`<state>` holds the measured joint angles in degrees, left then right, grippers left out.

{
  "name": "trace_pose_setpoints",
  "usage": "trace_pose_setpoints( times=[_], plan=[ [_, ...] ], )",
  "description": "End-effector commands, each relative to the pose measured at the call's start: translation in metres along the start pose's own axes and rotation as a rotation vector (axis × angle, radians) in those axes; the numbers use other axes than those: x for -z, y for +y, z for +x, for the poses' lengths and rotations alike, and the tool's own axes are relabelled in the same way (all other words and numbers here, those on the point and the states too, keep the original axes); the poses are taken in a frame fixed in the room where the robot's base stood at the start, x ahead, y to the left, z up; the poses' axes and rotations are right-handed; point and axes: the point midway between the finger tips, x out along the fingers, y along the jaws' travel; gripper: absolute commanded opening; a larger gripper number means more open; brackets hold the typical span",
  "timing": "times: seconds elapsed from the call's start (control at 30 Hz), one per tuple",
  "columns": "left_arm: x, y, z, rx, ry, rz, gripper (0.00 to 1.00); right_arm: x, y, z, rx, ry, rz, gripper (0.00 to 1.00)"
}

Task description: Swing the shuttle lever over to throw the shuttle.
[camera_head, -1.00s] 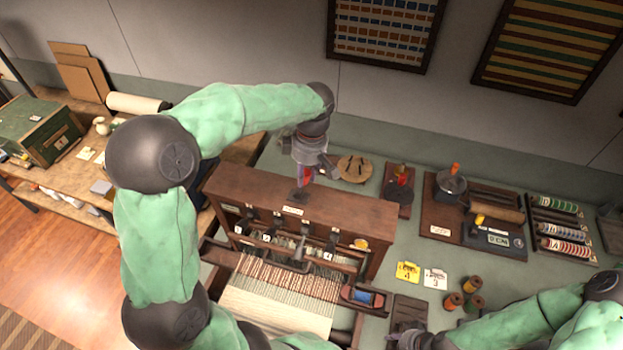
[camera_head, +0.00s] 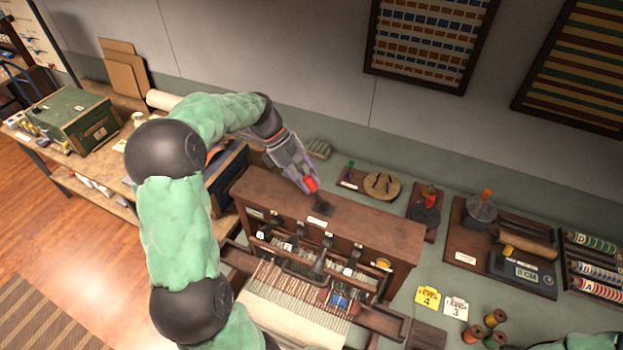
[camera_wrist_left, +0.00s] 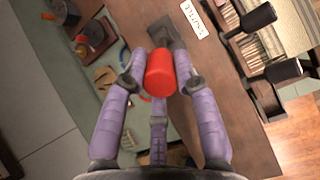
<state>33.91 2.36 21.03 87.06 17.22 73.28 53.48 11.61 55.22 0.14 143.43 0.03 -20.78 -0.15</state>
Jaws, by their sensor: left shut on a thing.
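The shuttle lever has a red knob (camera_head: 311,184) and a dark base (camera_head: 323,207) on top of the wooden loom (camera_head: 400,232). It leans to the left in the head view. My left gripper (camera_head: 307,181) is shut on the red knob; the wrist view shows the red knob (camera_wrist_left: 160,75) between its purple fingers. The shuttle with a blue spool (camera_head: 339,301) lies at the right edge of the warp threads, partly over them. My right gripper is out of view; only a bit of green arm shows at the lower right.
Black levers (camera_head: 322,247) stand along the loom's front. Yellow card 4 (camera_head: 428,297), white card 3 (camera_head: 455,308) and thread spools (camera_head: 496,318) lie to the right. A round wooden piece (camera_head: 381,186) and a crank device (camera_head: 482,207) stand behind on the bench.

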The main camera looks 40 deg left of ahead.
Motion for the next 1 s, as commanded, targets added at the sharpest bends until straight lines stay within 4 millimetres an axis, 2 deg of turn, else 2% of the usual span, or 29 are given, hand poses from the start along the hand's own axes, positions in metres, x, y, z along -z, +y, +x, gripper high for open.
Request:
trace_pose_setpoints(
  times=[0.57, 0.6, 0.67, 1.0],
  plan=[
    [0.0026, -0.0027, 0.0031, 0.005, -0.042, -0.002, 0.0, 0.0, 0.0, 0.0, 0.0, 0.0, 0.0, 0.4],
    [0.0026, -0.0027, 0.0031, 0.005, -0.042, -0.002, 0.36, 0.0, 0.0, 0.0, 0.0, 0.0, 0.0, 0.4],
    [0.0027, -0.0027, 0.003, 0.004, -0.041, -0.002, 0.53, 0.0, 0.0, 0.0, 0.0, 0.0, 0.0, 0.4],
    [0.0031, -0.0013, -0.0002, -0.002, -0.036, 0.0, 0.53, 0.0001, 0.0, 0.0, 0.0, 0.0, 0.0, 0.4]
  ],
)
